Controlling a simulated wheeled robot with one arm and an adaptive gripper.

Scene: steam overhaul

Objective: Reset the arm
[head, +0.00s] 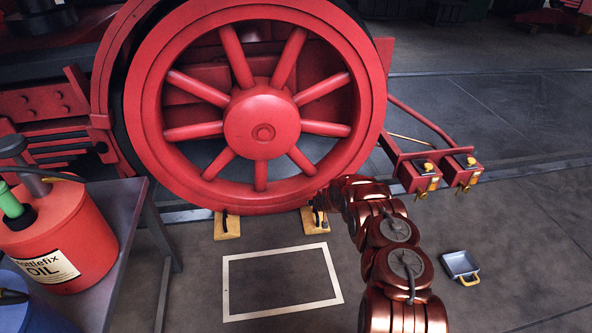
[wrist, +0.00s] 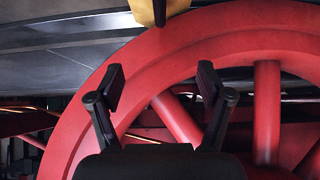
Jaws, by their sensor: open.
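My copper-coloured arm (head: 390,255) reaches up from the bottom right towards the lower right of the big red spoked wheel (head: 262,120). In the wrist view my gripper (wrist: 162,82) has its two black fingers spread apart, with nothing between them. The red wheel (wrist: 267,110) fills much of that view behind the fingers. A yellow wooden chock (head: 314,221) is at the wheel's foot close to the end of my arm. A yellow block shows at the top of the wrist view (wrist: 150,12), apart from the fingers. The gripper's fingers are hard to make out in the head view.
Another yellow chock (head: 227,225) is at the wheel's foot on the left. An empty white rectangle (head: 226,290) is marked on the floor. A red oil can (head: 60,235) stands on a table (head: 125,205) at left.

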